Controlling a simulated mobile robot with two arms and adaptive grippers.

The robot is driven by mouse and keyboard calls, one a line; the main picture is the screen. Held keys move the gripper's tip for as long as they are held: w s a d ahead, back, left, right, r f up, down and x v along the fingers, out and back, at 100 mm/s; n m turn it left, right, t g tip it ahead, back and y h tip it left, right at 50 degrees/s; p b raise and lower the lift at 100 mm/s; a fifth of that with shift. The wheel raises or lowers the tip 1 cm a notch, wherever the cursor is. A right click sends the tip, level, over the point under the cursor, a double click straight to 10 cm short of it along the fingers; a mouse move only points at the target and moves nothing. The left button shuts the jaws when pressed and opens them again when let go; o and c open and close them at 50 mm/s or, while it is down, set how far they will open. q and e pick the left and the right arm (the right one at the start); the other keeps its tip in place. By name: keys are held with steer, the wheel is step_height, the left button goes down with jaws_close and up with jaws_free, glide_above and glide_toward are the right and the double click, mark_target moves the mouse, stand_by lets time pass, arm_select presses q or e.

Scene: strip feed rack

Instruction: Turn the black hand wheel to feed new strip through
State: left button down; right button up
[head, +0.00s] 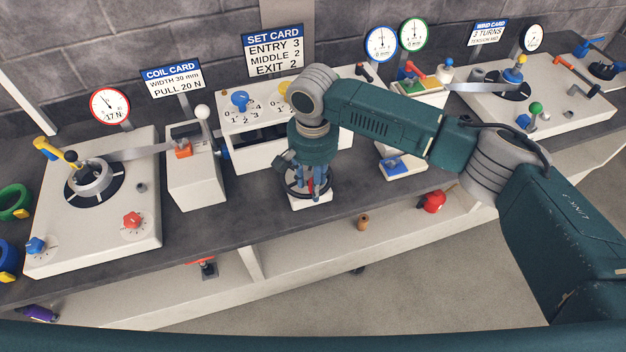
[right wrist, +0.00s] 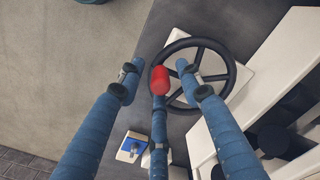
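The black hand wheel (right wrist: 205,41) shows as a spoked ring on a white block in the right wrist view. A red knob (right wrist: 161,79) sits at its left rim. In the head view the wheel (head: 287,186) is partly hidden behind my fingers. My right gripper (right wrist: 158,80) points down over the wheel, its blue fingers spread around the red knob. A gap shows between the left finger and the knob; contact of the other fingers cannot be told. The same gripper (head: 316,190) shows in the head view. My left gripper is out of view. The strip (head: 137,153) runs from the left reel.
The set card (head: 273,51) stands behind the white roller housing (head: 246,160). A blue switch (head: 395,163) on a white plate is right of the wheel. A post with a white ball (head: 202,112) stands left. The winding unit (head: 560,105) is at right. Open floor lies in front.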

jaws_close()
